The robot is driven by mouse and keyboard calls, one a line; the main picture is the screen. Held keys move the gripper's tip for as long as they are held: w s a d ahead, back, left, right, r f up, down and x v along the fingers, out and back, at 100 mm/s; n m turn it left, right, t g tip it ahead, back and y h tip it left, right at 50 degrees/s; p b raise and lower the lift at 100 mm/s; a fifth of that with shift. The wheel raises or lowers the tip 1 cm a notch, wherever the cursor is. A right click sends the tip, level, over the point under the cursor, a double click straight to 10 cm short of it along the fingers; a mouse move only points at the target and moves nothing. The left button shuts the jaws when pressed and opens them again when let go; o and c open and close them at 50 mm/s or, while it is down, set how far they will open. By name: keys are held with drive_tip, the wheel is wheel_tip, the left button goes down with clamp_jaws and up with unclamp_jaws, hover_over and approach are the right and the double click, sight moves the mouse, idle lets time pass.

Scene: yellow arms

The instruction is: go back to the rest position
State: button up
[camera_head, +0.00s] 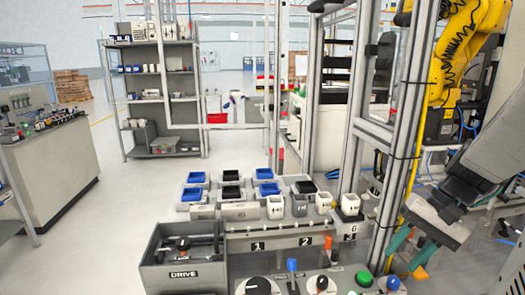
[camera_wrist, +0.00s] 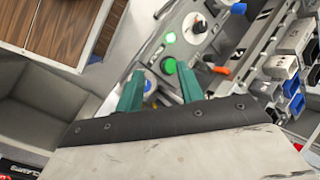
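My gripper (camera_head: 405,257) is at the lower right of the head view, tilted downward over the right end of the control panel. Its two green fingers stand apart with nothing held between them. In the wrist view my gripper (camera_wrist: 160,71) shows the same gap, with a green button (camera_wrist: 168,65) and a blue button (camera_wrist: 148,86) of the panel beyond it. In the head view the green button (camera_head: 364,278) lies to the left of the fingers. I cannot tell whether a fingertip touches the panel.
A grey bin marked DRIVE (camera_head: 183,274) stands at the panel's left. Behind are small blue and black bins (camera_head: 230,192) and white numbered cups (camera_head: 276,207). A metal frame post (camera_head: 404,130) rises close beside my arm. Floor at left (camera_head: 100,230) is clear.

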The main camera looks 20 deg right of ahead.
drive_tip(key=s+a+r+n+h, duration=0.1)
drive_tip(key=a+r+n+h, duration=0.1)
drive_tip(key=a, duration=0.5)
drive_tip(key=s+a+r+n+h, duration=0.2)
drive_tip(key=a+r+n+h, duration=0.1)
drive_tip(key=a+n, duration=0.4)
drive_tip(key=shift+s+a+r+h, duration=0.15)
drive_tip(key=shift+a+r+h, duration=0.2)
drive_tip(key=shift+a, duration=0.35)
drive_tip(key=shift+d+f, duration=0.1)
drive_tip(key=shift+d, duration=0.05)
